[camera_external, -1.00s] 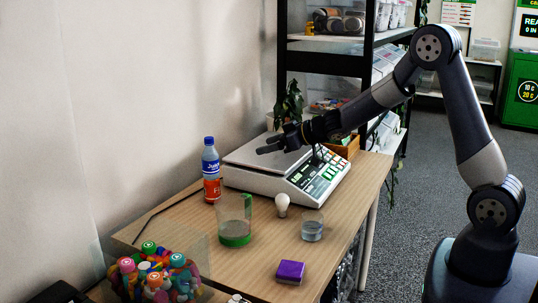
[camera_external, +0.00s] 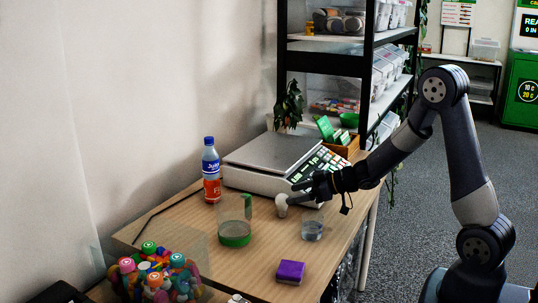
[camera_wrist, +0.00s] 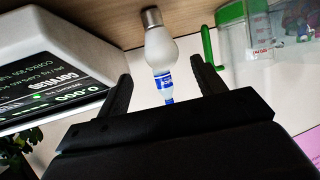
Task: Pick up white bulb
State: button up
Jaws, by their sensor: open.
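The white bulb (camera_external: 282,205) stands on the wooden table in front of the scale, with its right side close to my gripper's fingertips. In the wrist view the bulb (camera_wrist: 160,45) shows its frosted globe and metal cap, ahead of and between my two fingers. My gripper (camera_external: 297,194) is open and reaches in from the right, low over the table. In the wrist view the gripper (camera_wrist: 160,80) has its fingers spread with nothing held. I cannot tell whether the fingers straddle the bulb.
The scale (camera_external: 255,178) stands behind the bulb. A labelled bottle (camera_external: 211,172) stands at left. A bin of colourful items (camera_external: 155,275) is front left.

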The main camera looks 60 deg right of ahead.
aim_at(283, 199)
jog(key=x, duration=0.2)
jog(key=b+x, duration=0.1)
jog(key=x, duration=0.1)
jog(key=shift+s+a+f, duration=0.15)
jog(key=shift+s+a, duration=0.05)
jog(key=shift+a, duration=0.05)
jog(key=shift+w+a+f, duration=0.1)
jog(key=shift+w+f, duration=0.05)
jog(key=shift+w, duration=0.4)
jog(key=shift+c, duration=0.3)
jog(key=c, duration=0.8)
